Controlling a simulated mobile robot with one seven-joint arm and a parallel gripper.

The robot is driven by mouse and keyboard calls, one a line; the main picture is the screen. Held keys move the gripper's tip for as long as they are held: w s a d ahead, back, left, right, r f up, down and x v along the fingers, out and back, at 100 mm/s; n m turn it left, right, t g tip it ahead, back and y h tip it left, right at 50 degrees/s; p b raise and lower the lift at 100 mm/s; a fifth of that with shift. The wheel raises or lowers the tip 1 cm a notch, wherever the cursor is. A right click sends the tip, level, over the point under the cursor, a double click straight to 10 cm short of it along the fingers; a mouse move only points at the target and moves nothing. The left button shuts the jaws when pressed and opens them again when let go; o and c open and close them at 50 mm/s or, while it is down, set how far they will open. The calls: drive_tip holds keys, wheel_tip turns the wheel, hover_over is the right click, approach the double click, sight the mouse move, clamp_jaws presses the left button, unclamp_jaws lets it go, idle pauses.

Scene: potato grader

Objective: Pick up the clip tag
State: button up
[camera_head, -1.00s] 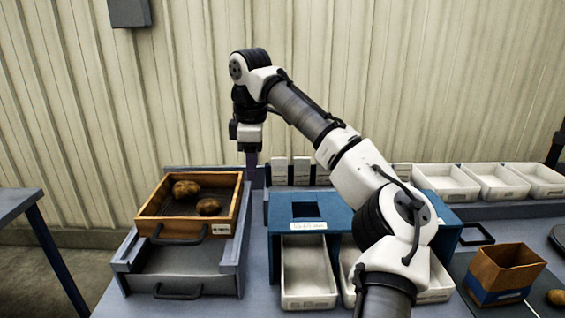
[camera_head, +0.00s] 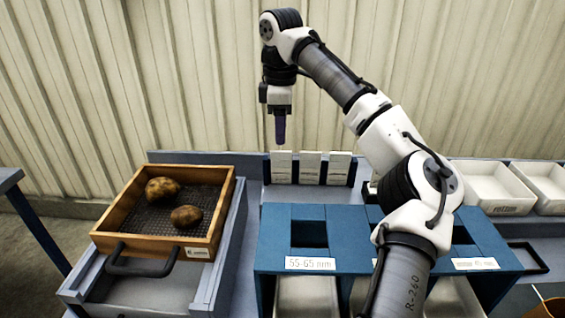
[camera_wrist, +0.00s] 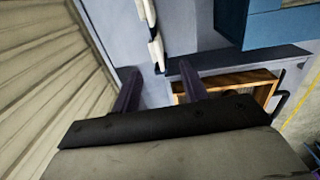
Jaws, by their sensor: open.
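Three white cards, which look like the clip tags, stand upright in a row at the back of the bench: a left one (camera_head: 281,166), a middle one (camera_head: 310,167) and a right one (camera_head: 339,167). My gripper (camera_head: 280,143) points down just above the left card, with no visible hold on it. White card edges (camera_wrist: 150,22) show ahead of the fingers there. Which card is the clip tag meant, I cannot tell.
A wooden tray (camera_head: 120,208) with a mesh floor holds two potatoes (camera_head: 163,190) at left. A blue sizing frame (camera_head: 345,222) labelled 55-65 mm stands in front of the cards. White bins (camera_head: 490,185) stand at right. A corrugated wall (camera_head: 190,70) is close behind.

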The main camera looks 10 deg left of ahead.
sight(282, 158)
drive_tip(key=f, duration=0.5)
drive_tip(key=shift+w+p, duration=0.2)
drive_tip(key=shift+p, duration=0.15)
drive_tip(key=shift+w+f+p, duration=0.15)
drive_tip(key=shift+f+p, duration=0.2)
drive_tip(key=shift+f, duration=0.55)
drive_tip(key=shift+w+f+p, duration=0.2)
drive_tip(key=shift+f+p, duration=0.2)
drive_tip(key=shift+f, duration=0.55)
drive_tip(key=shift+w+f+p, duration=0.15)
drive_tip(key=shift+f+p, duration=0.2)
drive_tip(key=shift+f, duration=0.55)
drive_tip(key=shift+c, duration=0.2)
clamp_jaws()
